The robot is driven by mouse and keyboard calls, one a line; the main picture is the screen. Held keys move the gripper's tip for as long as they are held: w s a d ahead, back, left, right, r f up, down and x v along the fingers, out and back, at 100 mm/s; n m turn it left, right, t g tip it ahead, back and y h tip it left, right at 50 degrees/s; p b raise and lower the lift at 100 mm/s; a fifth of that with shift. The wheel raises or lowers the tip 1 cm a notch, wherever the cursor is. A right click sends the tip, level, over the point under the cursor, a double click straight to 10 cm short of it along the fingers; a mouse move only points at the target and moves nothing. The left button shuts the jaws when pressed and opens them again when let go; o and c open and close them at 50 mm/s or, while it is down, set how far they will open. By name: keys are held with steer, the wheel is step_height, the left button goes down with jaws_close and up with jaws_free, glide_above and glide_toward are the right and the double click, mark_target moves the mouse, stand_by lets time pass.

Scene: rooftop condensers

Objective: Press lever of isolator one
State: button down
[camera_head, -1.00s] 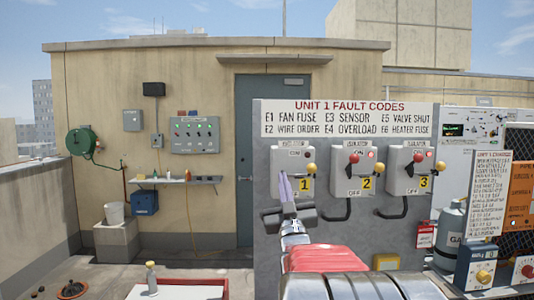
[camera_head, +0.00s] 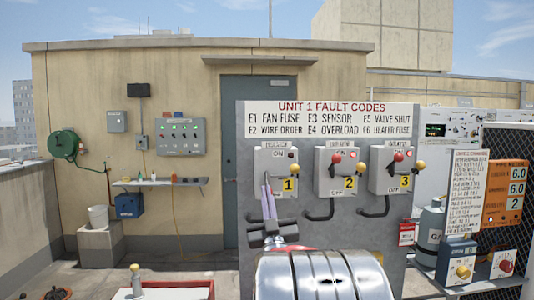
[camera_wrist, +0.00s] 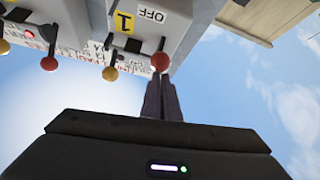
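Isolator one (camera_head: 284,160) is a grey box with a yellow "1" tag, at the left of the fault-code panel. It has a yellow ball at its right side. Its red lever knob (camera_wrist: 160,62) shows in the wrist view, close beside my fingertips. In the head view my fingers seem to hide that knob. Whether knob and fingers touch is not clear. My gripper (camera_head: 267,180) points up in front of the box's lower left, its fingers together and nothing seen between them. It also shows in the wrist view (camera_wrist: 161,85).
Isolators two (camera_head: 336,180) and three (camera_head: 390,180) stand to the right, red knobs up. Black cables (camera_head: 373,211) loop below the boxes. A gas cylinder (camera_head: 431,235) and control boxes stand further right. A wall shelf (camera_head: 160,182) is well to the left.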

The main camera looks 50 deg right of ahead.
steer(key=shift+w+d+f+g, duration=0.1)
steer(key=shift+d+f+g, duration=0.1)
steer(key=shift+f, duration=0.4)
steer(key=shift+w+d+f+g, duration=0.1)
steer(key=shift+d+f, duration=0.05)
steer(key=shift+f, duration=0.45)
steer(key=s+a+r, duration=0.2)
steer(key=a+r, duration=0.1)
steer(key=r, duration=0.1)
step_height(320, 180, down, 9)
steer(key=s+a, duration=0.1)
steer(key=s, duration=0.1)
steer(key=shift+s+a+f, duration=0.15)
steer(key=shift+s+a, duration=0.1)
steer(key=shift+a, duration=0.1)
